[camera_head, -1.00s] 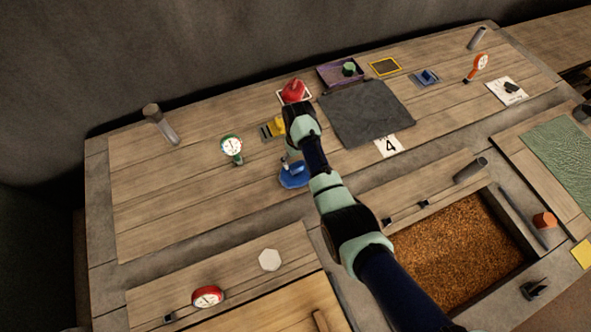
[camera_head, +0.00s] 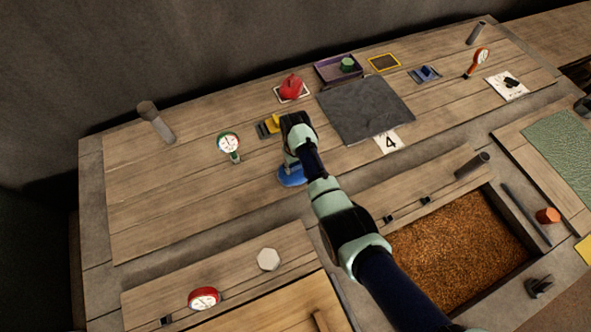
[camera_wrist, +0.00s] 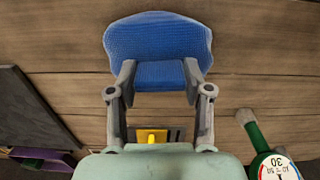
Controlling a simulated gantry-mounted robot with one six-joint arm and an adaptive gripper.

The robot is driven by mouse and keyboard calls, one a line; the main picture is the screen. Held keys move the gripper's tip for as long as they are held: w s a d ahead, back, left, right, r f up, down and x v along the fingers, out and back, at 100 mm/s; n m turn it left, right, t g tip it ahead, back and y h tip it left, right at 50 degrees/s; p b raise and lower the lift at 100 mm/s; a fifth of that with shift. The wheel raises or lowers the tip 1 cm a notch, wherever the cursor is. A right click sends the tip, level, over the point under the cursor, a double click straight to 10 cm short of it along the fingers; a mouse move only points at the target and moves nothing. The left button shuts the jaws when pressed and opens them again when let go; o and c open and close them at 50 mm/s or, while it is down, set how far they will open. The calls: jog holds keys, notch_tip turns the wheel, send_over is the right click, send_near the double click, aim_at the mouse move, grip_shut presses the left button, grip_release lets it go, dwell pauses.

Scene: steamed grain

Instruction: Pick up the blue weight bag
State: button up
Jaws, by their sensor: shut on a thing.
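The blue weight bag (camera_head: 292,177) is on the wooden table near its front edge, left of the dark slate mat. In the head view my arm hides part of it. The wrist view shows the woven blue bag (camera_wrist: 160,38) at the top, pinched between the two grey fingers. My gripper (camera_wrist: 158,78) is shut on the bag's narrower near part. In the head view my gripper (camera_head: 291,166) is directly over the bag. I cannot tell whether the bag is lifted clear of the table.
A yellow item (camera_head: 271,125), a green-rimmed gauge (camera_head: 229,145) and a red bag (camera_head: 291,87) are nearby. The slate mat (camera_head: 366,110) and a card marked 4 (camera_head: 389,141) lie to the right. A grain-filled bin (camera_head: 460,245) is in front.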

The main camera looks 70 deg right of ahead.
grip_shut()
jog(key=shift+r, duration=0.15)
notch_tip(320, 180, up, 20)
jog(key=p, duration=0.6)
